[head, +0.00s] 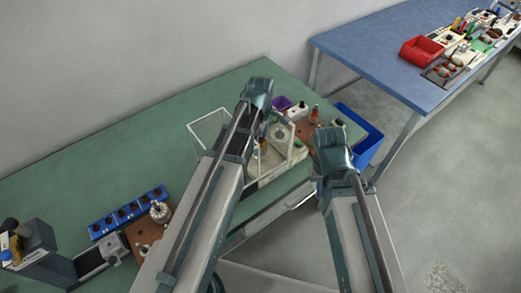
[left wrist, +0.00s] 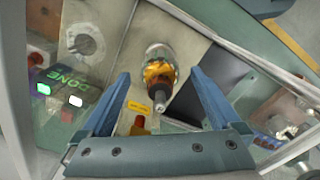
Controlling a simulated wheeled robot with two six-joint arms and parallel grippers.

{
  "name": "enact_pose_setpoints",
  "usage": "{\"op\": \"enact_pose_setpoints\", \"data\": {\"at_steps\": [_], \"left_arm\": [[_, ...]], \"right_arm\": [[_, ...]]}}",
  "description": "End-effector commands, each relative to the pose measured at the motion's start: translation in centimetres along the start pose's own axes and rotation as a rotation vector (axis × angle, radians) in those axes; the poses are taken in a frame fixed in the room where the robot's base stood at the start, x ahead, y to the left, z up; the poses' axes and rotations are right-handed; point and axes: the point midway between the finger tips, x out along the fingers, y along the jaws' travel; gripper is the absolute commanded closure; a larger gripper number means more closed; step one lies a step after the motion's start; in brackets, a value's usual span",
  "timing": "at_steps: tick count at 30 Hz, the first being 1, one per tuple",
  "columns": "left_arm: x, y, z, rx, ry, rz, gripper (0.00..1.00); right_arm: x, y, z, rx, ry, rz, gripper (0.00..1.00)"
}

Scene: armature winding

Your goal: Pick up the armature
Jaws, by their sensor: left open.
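The armature (left wrist: 160,72), with a silvery core, orange-yellow windings and a thin shaft, shows in the left wrist view ahead of and between the two blue fingers. My left gripper (left wrist: 160,82) is open around that line of sight, and I see no contact with the armature. In the head view an orange part, likely the same armature (head: 263,143), shows inside the clear-walled enclosure (head: 208,122), partly covered by my left arm. My left gripper (head: 268,112) is over the enclosure there, its fingers mostly hidden. My right gripper (head: 330,150) is right of the enclosure, its jaws not discernible.
The enclosure's frame and clear walls surround the armature closely. A sign reading DONE (left wrist: 70,95) stands to its left in the left wrist view. A blue bin (head: 368,135) is beyond the green table's (head: 100,150) right end. A blue table (head: 375,50) stands at the back right.

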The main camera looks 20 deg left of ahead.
Motion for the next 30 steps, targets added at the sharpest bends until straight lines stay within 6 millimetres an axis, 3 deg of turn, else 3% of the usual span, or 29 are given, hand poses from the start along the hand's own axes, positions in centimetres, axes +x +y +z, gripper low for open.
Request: {"op": "enact_pose_setpoints", "data": {"at_steps": [5,21,30], "left_arm": [[-0.13,-0.01,0.0,0.0,0.0,0.0,0.03],[-0.12,0.01,0.01,0.0,0.0,0.0,1.0],[-0.14,0.01,0.0,0.0,0.0,0.0,1.0]], "right_arm": [[-0.13,0.01,0.01,0.0,0.0,0.0,1.0],[-0.12,0.01,0.01,0.0,0.0,0.0,1.0],[-0.14,0.01,0.01,0.0,0.0,0.0,1.0]]}}
